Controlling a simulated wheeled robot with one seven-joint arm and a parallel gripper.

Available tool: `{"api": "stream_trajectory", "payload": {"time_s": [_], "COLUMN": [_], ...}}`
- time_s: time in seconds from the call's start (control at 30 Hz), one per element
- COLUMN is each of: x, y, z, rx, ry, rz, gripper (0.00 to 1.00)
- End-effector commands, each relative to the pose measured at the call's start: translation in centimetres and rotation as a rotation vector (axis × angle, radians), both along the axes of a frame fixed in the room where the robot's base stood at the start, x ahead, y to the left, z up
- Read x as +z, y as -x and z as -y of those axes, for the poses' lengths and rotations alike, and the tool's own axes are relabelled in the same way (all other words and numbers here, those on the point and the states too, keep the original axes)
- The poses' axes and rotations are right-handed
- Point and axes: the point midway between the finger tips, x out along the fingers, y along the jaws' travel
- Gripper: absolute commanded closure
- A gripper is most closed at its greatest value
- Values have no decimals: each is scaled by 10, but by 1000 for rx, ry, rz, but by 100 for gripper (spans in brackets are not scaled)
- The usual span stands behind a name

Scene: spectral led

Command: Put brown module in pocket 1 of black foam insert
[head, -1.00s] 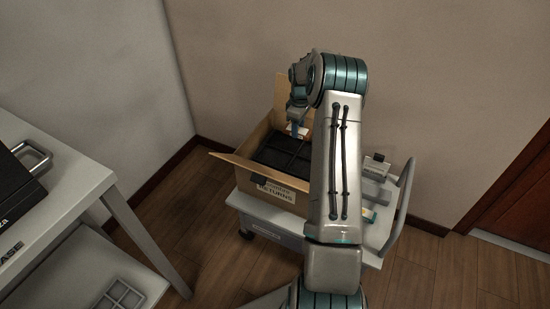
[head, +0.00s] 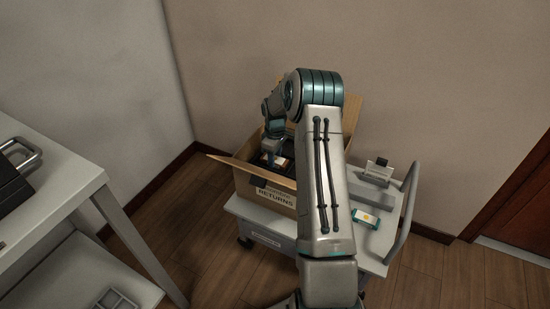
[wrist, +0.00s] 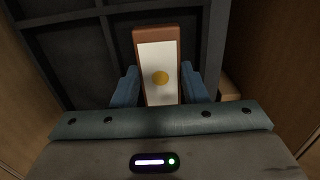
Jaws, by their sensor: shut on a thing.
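The brown module (wrist: 142,38), with a white face and a yellow dot, is between the blue fingers of my gripper (wrist: 164,88) in the wrist view. The gripper is shut on it. The black foam insert (wrist: 104,30), a dark grid of pockets with raised dividers, lies beyond the module inside the cardboard box. In the head view my gripper (head: 268,155) is inside the box opening, and the module (head: 281,161) shows as a small light and orange patch. I cannot tell the gap between module and foam. No pocket number is legible, and my arm hides part of the insert.
The cardboard box (head: 262,189), marked RETURNS, stands with open flaps on a grey cart (head: 250,213). A white table (head: 55,190) stands at left.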

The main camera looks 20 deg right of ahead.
Motion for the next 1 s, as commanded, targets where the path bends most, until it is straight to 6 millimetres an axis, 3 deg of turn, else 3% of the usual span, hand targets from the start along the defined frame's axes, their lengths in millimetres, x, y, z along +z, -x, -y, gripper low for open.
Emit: {"api": "stream_trajectory", "payload": {"time_s": [0.2, 0.23, 0.27, 0.67, 1.0], "x": [-2, -2, -2, 8, 78], "y": [0, 0, 0, -1, -1], "z": [0, 0, 0, 0, 0], "rx": [0, 0, 0, 0, -1], "ry": [0, 0, 0, 0, 1], "rz": [0, 0, 0, 3, 3], "gripper": [85, 58, 52, 52, 52]}}
